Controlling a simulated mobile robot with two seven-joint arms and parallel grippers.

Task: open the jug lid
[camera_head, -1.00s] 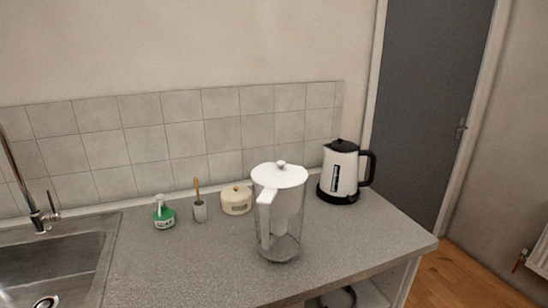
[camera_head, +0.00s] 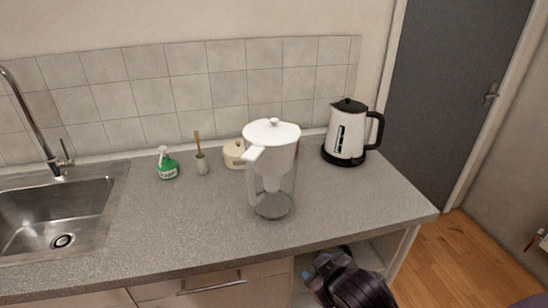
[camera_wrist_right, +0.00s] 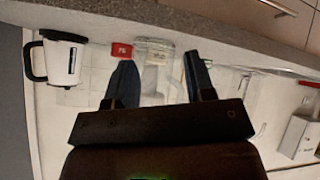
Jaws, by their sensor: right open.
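The jug (camera_head: 272,190) stands upright on the counter, with a clear body, a white inner part and a white handle on its left front. Its white lid (camera_head: 287,135), with a small round knob, sits on top and looks closed. My right gripper (camera_head: 322,268) is low at the bottom of the head view, in front of the counter and below its edge, apart from the jug. In the right wrist view its two fingers (camera_wrist_right: 161,80) are spread. A clear vessel shows beyond them; I cannot tell surely that it is the jug. My left gripper is not in view.
A white and black kettle (camera_head: 347,135) stands right of the jug. A cream pot (camera_head: 233,155), a brush holder (camera_head: 202,163) and a green bottle (camera_head: 168,168) stand left and behind. The sink (camera_head: 50,215) is far left. Counter (camera_head: 345,205) is bare right of the jug.

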